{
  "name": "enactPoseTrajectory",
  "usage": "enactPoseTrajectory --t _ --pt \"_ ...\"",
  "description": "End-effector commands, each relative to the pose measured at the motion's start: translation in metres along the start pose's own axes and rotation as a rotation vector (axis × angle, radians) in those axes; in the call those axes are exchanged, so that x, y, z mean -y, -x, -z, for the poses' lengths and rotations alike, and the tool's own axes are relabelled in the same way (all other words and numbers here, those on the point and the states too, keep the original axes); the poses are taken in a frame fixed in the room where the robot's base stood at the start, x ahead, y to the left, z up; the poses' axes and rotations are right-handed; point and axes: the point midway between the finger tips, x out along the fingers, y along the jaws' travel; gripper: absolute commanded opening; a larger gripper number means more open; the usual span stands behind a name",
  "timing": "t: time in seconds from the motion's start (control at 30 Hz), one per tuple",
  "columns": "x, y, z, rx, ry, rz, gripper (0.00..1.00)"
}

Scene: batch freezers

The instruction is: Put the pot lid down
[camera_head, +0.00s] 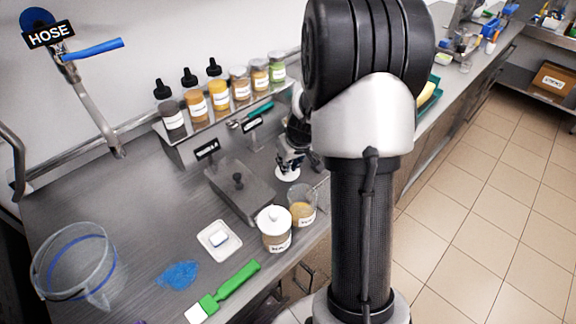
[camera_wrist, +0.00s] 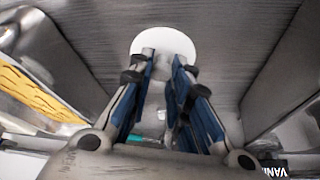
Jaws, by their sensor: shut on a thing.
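The pot lid (camera_head: 287,175) is a small white disc below my gripper (camera_head: 291,160) in the head view, in front of the bottle shelf. In the wrist view the white lid (camera_wrist: 164,36) shows at the fingertips of my gripper (camera_wrist: 164,62). The fingers are shut on the lid with a small gap between them; the part they grip is mostly hidden. I cannot tell whether the lid touches the steel counter. An open clear pot (camera_head: 303,208) with tan contents stands nearer the front edge. My arm hides part of the counter.
A white-lidded jar (camera_head: 274,232) stands beside the open pot. A steel lidded pan (camera_head: 240,190) with a black knob lies left of the gripper. A shelf (camera_head: 183,136) of bottles and jars is behind. A green brush (camera_head: 228,288) and a white dish (camera_head: 219,241) lie in front.

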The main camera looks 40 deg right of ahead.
Motion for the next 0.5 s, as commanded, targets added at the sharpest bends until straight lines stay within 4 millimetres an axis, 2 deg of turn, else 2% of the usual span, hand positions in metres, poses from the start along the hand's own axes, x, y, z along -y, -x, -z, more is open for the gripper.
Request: enactPoseTrajectory --t 0.33,0.37,0.5 --pt "-0.0001 -0.0025 -0.0006 -0.001 0.001 0.0 0.07" --pt "0.0 -0.0014 -0.0003 -0.001 0.001 0.0 0.2" --pt "-0.0001 -0.0008 0.0 -0.001 0.001 0.0 0.29"
